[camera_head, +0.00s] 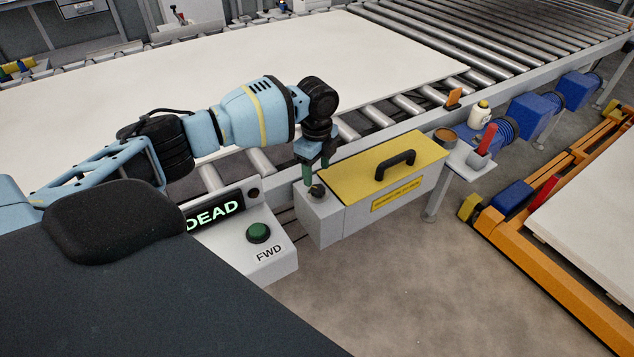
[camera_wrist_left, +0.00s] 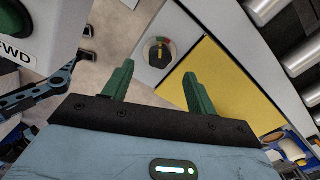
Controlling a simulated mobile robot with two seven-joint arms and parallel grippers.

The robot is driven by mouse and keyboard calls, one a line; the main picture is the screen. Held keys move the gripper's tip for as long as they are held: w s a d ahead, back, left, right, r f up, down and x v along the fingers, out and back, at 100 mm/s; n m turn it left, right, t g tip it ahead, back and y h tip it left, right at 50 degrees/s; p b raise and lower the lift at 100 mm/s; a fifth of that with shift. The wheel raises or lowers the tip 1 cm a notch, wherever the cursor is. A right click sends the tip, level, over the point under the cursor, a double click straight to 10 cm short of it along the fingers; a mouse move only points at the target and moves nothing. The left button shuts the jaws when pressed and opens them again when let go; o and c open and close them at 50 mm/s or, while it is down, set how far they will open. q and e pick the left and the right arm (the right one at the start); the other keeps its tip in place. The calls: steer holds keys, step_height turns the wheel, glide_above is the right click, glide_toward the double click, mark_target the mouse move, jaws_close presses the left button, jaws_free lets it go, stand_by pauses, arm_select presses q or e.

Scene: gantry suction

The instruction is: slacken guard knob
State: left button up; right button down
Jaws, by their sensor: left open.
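The guard knob (camera_head: 317,191) is a small dark knob on top of the grey end of the guard box. In the left wrist view the knob (camera_wrist_left: 159,52) is a dark round shape with a yellow and red mark, in a pale surface. The yellow guard cover (camera_head: 365,175) with a black handle (camera_head: 395,165) lies beside it. My left gripper (camera_head: 316,176) is right over the knob, fingers pointing down. In the left wrist view its green fingers (camera_wrist_left: 158,72) are apart, with the knob showing beyond the gap. I see no contact. My right gripper is not in view.
A control box with a DEAD display (camera_head: 214,210) and a green FWD button (camera_head: 259,233) stands left of the guard. A shelf (camera_head: 467,158) with a cup and a bottle is at its right. Rollers carry a large pale sheet (camera_head: 400,50) behind. Floor in front is clear.

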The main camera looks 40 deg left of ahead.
mark_target(317, 187)
arm_select(q)
step_height(317, 187, down, 6)
steer(key=shift+r, duration=0.15)
stand_by(0.3)
steer(key=c, duration=1)
